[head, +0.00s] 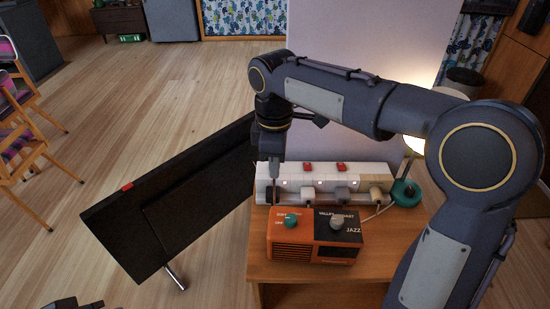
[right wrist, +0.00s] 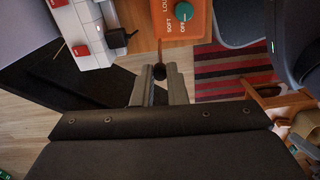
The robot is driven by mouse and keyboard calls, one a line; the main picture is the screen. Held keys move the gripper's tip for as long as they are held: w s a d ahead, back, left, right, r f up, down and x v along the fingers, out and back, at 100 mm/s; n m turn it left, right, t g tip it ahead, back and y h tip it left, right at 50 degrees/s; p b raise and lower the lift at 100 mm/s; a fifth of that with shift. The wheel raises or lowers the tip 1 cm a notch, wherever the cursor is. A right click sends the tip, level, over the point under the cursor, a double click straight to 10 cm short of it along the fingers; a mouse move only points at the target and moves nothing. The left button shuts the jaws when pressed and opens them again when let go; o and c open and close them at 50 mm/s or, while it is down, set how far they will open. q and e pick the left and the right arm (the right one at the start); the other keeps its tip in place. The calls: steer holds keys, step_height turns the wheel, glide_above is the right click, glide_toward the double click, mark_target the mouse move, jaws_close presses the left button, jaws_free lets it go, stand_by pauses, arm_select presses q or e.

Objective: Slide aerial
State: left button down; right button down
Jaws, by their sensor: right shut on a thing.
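An orange radio (head: 283,255) with a black right-hand panel stands on a small wooden table. It has a teal knob (head: 291,221) and a grey knob (head: 338,221) on top. Its thin aerial (head: 274,192) rises at the back left corner. My right gripper (head: 273,172) comes down over the aerial from above. In the right wrist view the aerial (right wrist: 160,50) runs from the radio (right wrist: 185,38) to a dark tip between the fingers of my right gripper (right wrist: 159,78), which is shut on it. Part of my left gripper (head: 78,303) shows at the bottom left; its jaws are unclear.
A white power strip (head: 310,178) with red switches and plugs lies behind the radio. A lit lamp with a teal base (head: 405,193) stands to its right. A large dark panel (head: 170,205) leans left of the table (head: 300,272). Open wooden floor lies farther left.

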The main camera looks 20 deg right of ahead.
steer(key=c, duration=1.4)
jaws_free()
steer(key=shift+c, duration=0.2)
step_height(320, 180, up, 8)
steer(key=shift+p, duration=1.1)
